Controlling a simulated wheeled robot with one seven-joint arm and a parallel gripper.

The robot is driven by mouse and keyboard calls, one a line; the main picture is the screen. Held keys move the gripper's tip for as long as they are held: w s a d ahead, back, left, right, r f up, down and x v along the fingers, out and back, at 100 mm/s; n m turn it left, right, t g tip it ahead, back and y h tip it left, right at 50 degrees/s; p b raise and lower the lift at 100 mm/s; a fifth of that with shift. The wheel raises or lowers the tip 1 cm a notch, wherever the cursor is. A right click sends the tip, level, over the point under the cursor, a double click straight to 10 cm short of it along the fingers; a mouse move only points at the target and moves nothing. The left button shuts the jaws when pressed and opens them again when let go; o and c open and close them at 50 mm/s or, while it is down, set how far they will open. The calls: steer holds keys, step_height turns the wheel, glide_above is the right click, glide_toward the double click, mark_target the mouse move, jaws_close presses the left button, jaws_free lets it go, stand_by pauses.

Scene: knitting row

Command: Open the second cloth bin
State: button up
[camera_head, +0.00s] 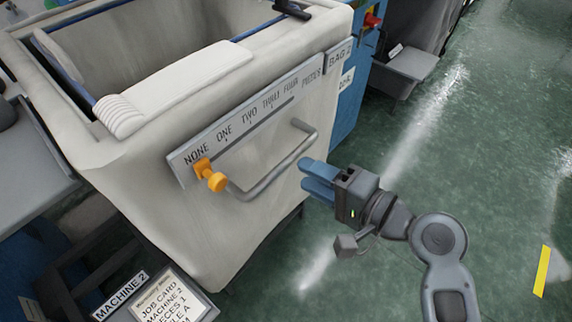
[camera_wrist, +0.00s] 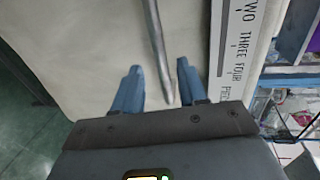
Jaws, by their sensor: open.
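A cream cloth bin (camera_head: 150,185) fills the left of the head view, its top open. Its front carries a grey bar handle (camera_head: 281,172) below a grey scale plate (camera_head: 245,120) marked NONE to FOUR, with an orange slider (camera_head: 211,175) at the NONE end. My gripper (camera_head: 312,178) is open near the right end of the handle. In the wrist view the handle (camera_wrist: 155,45) runs down between the two blue fingers of my gripper (camera_wrist: 158,82). I cannot tell whether they touch it.
A sign reading MACHINE 2 (camera_head: 120,295) and a job card (camera_head: 172,300) stand at the lower left. A grey tray (camera_head: 405,70) juts out behind the bin. Green floor (camera_head: 490,130) to the right is clear, with a yellow strip (camera_head: 542,271).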

mark_target(289, 165)
steer(key=x, duration=0.6)
steer(key=shift+w+a+f, duration=0.15)
steer(key=shift+w+a, duration=0.05)
steer(key=shift+a, duration=0.15)
jaws_close()
stand_by(0.3)
